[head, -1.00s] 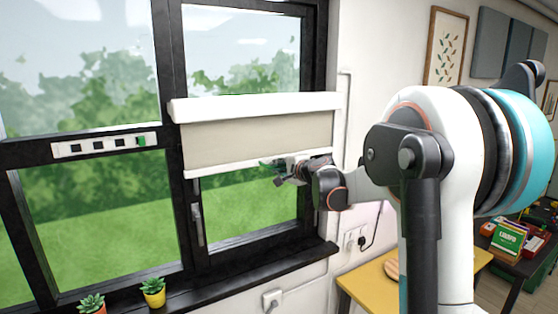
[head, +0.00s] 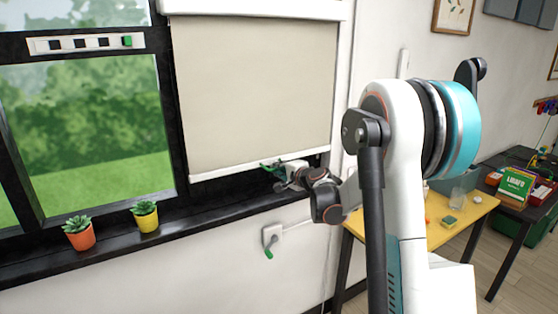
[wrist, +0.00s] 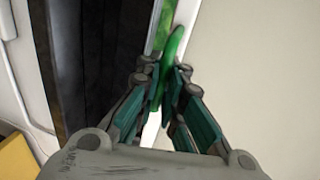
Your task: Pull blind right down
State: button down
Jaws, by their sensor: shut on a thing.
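The right blind (head: 255,95) is a beige sheet hanging from a white cassette (head: 255,9). It covers nearly all of the right window pane. Its white bottom bar (head: 225,174) is just above the dark window sill (head: 110,236); I cannot tell if they touch. My gripper (head: 276,172) is at the bar, right of its middle. In the wrist view, my gripper (wrist: 166,78) is shut on a green pull tab (wrist: 174,46), with the beige sheet to the right.
Two potted plants, in an orange pot (head: 80,237) and a yellow pot (head: 147,220), stand on the sill to the left. A white wall box (head: 271,236) with a green piece is below the sill. A yellow table (head: 455,222) stands to the right.

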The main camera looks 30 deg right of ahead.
notch_tip(320, 180, down, 12)
jog(key=b, duration=0.6)
jog(key=shift+s, duration=0.2)
jog(key=c, duration=1.7)
grip_release()
jog(key=shift+f, duration=0.1)
jog(key=v, duration=1.2)
jog(key=shift+a+r, duration=0.15)
jog(key=shift+r, duration=0.05)
